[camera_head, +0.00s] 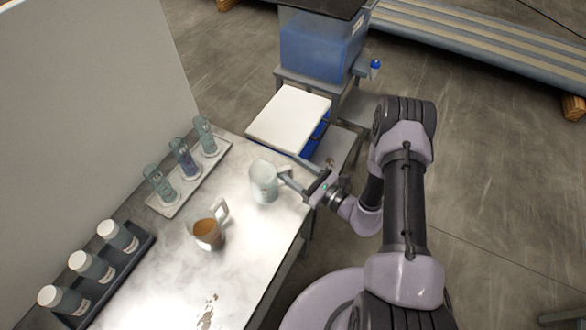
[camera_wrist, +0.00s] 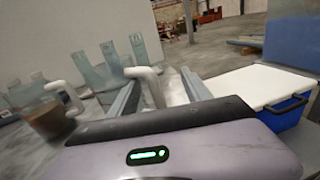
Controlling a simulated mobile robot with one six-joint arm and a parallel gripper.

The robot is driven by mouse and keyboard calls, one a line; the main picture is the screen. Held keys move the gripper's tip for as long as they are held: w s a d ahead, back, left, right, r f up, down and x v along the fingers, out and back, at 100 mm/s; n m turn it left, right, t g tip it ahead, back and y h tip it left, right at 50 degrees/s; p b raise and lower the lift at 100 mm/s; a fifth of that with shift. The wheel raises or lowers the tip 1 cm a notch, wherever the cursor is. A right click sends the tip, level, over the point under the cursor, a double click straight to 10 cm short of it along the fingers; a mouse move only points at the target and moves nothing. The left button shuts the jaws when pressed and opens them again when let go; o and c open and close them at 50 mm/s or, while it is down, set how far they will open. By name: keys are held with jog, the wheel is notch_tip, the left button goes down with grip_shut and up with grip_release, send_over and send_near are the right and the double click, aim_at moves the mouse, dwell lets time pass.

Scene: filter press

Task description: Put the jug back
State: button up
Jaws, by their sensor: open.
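A pale, translucent jug (camera_head: 263,182) stands upright on the bench (camera_head: 160,275) near its right edge. Its white handle (camera_wrist: 148,84) shows in the wrist view between the two fingers, with the jug's body (camera_wrist: 175,90) behind, partly hidden. My gripper (camera_head: 291,180) is open at the handle side of this jug; the wrist view shows the two spread fingers (camera_wrist: 160,82). Whether a finger touches the handle I cannot tell. A second jug (camera_head: 207,233) with brown content stands nearer the front, its handle toward the back right; it also shows in the wrist view (camera_wrist: 47,117).
A white tray (camera_head: 181,203) holds three clear bottles behind the jugs. A dark rack (camera_head: 112,285) holds three white-capped bottles at the left. A blue box with a white lid (camera_head: 289,118) stands beyond the bench's far end. The bench's front middle is clear.

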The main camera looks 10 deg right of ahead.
jog(key=o, duration=0.8)
jog(key=p+v, duration=0.1)
jog(key=v, duration=1.6)
jog(key=shift+s+d, duration=0.1)
jog(key=shift+s, duration=0.15)
grip_shut()
jog(key=shift+w, duration=0.15)
